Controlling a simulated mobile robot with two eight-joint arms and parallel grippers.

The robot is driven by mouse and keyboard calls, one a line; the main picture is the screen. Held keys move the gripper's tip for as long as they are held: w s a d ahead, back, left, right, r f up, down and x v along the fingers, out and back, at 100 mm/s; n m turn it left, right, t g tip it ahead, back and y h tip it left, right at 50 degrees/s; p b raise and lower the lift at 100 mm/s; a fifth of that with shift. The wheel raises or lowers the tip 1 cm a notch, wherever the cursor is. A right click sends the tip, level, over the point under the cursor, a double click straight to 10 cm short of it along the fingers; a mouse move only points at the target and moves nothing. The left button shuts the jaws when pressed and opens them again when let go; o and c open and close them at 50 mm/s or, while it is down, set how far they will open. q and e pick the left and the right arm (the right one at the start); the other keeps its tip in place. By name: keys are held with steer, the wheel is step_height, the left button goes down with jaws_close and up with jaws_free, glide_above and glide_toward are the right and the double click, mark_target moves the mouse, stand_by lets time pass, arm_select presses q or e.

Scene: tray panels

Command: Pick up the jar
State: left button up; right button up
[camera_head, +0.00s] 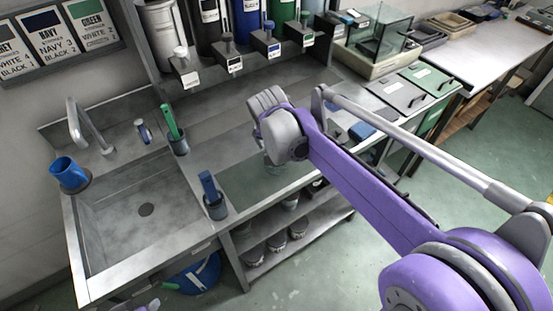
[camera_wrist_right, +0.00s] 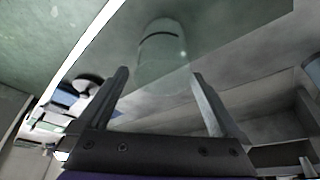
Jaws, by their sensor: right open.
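The jar (camera_wrist_right: 163,62) is clear glass with a dark line near its upper end in the right wrist view. It stands on a greenish mat on the counter. In the head view only a faint glassy part of it (camera_head: 272,162) shows below my right wrist. My right gripper (camera_wrist_right: 160,74) is open, with one finger on each side of the jar in the picture and a gap at both sides. I cannot tell how deep the jar sits between the fingers. The right fingers are hidden behind the wrist in the head view.
A sink (camera_head: 140,200) with a blue mug (camera_head: 70,174) lies at left. Cups holding a green-handled tool (camera_head: 172,122) and a blue-handled tool (camera_head: 209,187) stand near the mat (camera_head: 240,190). Dispensers (camera_head: 233,55) line the back. A glass tank (camera_head: 380,35) stands at back right.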

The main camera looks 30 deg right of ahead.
steer(key=x, duration=0.5)
steer(key=shift+w+a+f, duration=0.1)
steer(key=shift+w+f, duration=0.05)
steer(key=shift+f, duration=0.2)
steer(key=shift+c, duration=0.3)
